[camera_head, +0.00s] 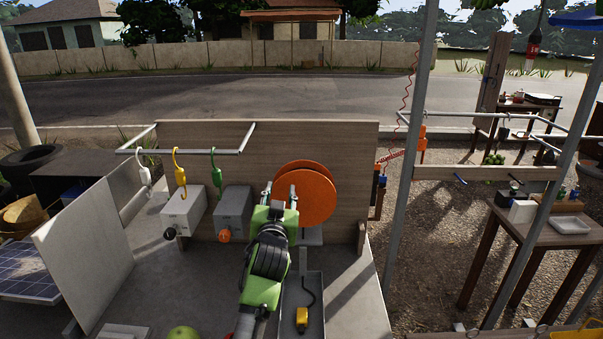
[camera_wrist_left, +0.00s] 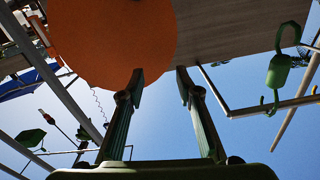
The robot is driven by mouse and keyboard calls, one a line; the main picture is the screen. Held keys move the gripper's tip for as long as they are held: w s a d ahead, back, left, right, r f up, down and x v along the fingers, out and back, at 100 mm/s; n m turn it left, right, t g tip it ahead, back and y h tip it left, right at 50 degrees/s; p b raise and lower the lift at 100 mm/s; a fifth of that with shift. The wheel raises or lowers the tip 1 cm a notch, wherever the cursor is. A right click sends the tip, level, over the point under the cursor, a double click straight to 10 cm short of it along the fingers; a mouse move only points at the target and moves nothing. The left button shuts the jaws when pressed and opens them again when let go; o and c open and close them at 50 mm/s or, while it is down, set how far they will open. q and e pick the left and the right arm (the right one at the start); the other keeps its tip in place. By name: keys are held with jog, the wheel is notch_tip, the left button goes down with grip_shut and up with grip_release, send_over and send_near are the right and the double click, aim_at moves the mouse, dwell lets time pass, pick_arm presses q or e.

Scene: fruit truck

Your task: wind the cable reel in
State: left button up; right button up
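The orange cable reel (camera_head: 318,198) stands upright against the wooden back panel, with its round flanges facing me. A dark cable with a yellow end piece (camera_head: 302,318) lies in a grey channel below the reel. My left gripper (camera_head: 280,191) is at the left part of the reel, with its two fingers apart and nothing seen between them. In the left wrist view, the reel (camera_wrist_left: 115,40) fills the upper left and the open fingers (camera_wrist_left: 160,82) point up near its lower right edge. I cannot tell whether they touch it. I see no crank. My right gripper is out of view.
A green fruit (camera_head: 184,333) lies at the front edge. A metal post (camera_head: 407,165) rises at the right.

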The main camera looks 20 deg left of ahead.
pick_arm(q)
jog(key=p+v, duration=0.1)
jog(key=v, duration=0.3)
jog(key=shift+s+d, duration=0.1)
jog(key=shift+s, duration=0.2)
